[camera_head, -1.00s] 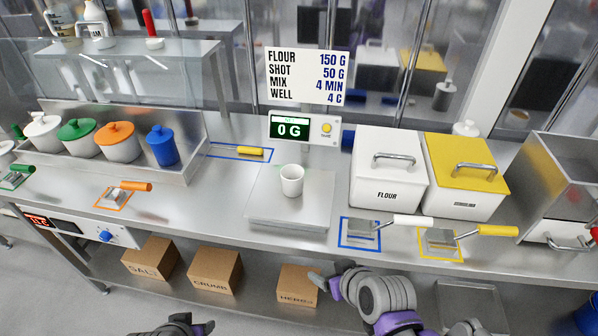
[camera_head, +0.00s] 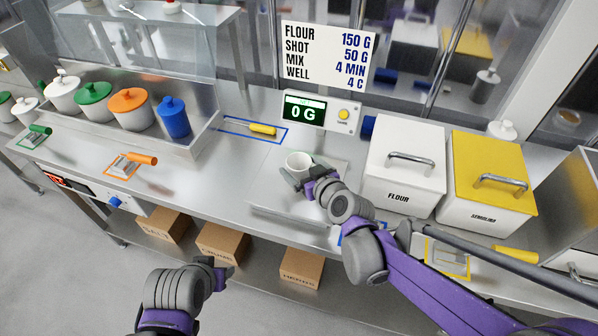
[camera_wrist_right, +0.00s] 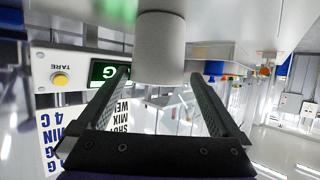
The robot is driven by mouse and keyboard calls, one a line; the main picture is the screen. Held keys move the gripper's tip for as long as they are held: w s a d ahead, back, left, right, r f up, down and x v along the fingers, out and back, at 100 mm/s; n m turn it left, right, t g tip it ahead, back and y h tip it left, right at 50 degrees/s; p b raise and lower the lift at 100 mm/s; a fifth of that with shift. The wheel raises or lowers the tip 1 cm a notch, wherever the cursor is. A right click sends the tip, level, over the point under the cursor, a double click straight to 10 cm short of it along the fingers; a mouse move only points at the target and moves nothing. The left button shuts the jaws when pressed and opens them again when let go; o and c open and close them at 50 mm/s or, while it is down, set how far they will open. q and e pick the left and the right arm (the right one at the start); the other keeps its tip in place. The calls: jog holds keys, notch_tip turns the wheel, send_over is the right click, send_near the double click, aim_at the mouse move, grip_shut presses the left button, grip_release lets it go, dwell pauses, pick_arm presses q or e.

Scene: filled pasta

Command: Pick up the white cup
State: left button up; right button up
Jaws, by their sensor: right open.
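The white cup (camera_head: 298,161) stands upright on the steel plate of the scale (camera_head: 275,208), below the display that reads 0 G. My right gripper (camera_head: 300,180) is open and low at the near side of the cup, hiding its lower part. In the right wrist view, which is upside down, the cup (camera_wrist_right: 160,48) lies straight ahead between the lines of the two fingers (camera_wrist_right: 160,78). I cannot tell whether the fingers touch it. My left gripper (camera_head: 222,270) hangs in front of the table's front edge, away from the cup; its jaw opening is unclear.
The white flour bin (camera_head: 403,170) and the yellow-lidded bin (camera_head: 490,180) stand right of the scale. A yellow-handled tool (camera_head: 262,129) lies behind left. Lidded pots, including a blue one (camera_head: 173,118), stand at left. My right forearm covers the table's front right.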

aim_at(294, 160)
jog(key=x, duration=0.5)
jog(key=shift+w+f, duration=0.2)
jog(key=shift+w, duration=0.25)
jog(key=c, duration=1.4)
